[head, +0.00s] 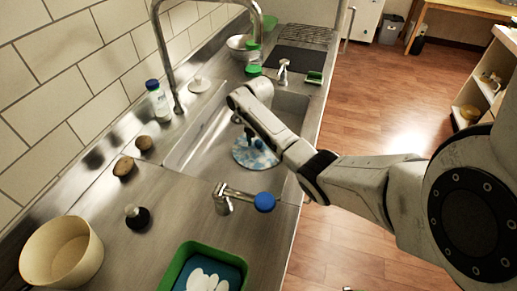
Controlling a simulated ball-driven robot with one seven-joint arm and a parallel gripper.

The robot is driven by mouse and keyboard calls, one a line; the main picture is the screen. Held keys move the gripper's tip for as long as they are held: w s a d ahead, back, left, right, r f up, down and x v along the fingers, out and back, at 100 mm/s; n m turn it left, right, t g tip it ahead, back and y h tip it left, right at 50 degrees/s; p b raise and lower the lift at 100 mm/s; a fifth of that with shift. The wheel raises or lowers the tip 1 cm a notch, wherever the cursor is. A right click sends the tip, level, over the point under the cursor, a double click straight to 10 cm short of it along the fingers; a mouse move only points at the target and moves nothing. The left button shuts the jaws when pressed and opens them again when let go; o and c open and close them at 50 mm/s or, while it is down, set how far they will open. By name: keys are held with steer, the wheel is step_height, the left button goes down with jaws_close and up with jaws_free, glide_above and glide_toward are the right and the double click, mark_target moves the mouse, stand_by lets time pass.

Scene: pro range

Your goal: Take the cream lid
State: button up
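My arm reaches in from the right over the sink. My gripper (246,133) points down over the sink, to the right of the lid and well apart from it. Its fingers are small, dark and partly covered by my arm, so I cannot tell whether they are open or shut. A blue and white round piece (256,153) lies below it in the sink.
A white bottle (157,98) stands left of the lid, near the tall tap (177,100). A cream tub (62,252), brown round items (124,166), a dark knob-topped item (137,216) and a green tray (187,262) are on the near counter. A blue-ended tap handle (264,202) stands at the sink's near edge.

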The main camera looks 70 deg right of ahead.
jaws_close()
stand_by(0.3)
steer(key=shift+r, duration=0.15)
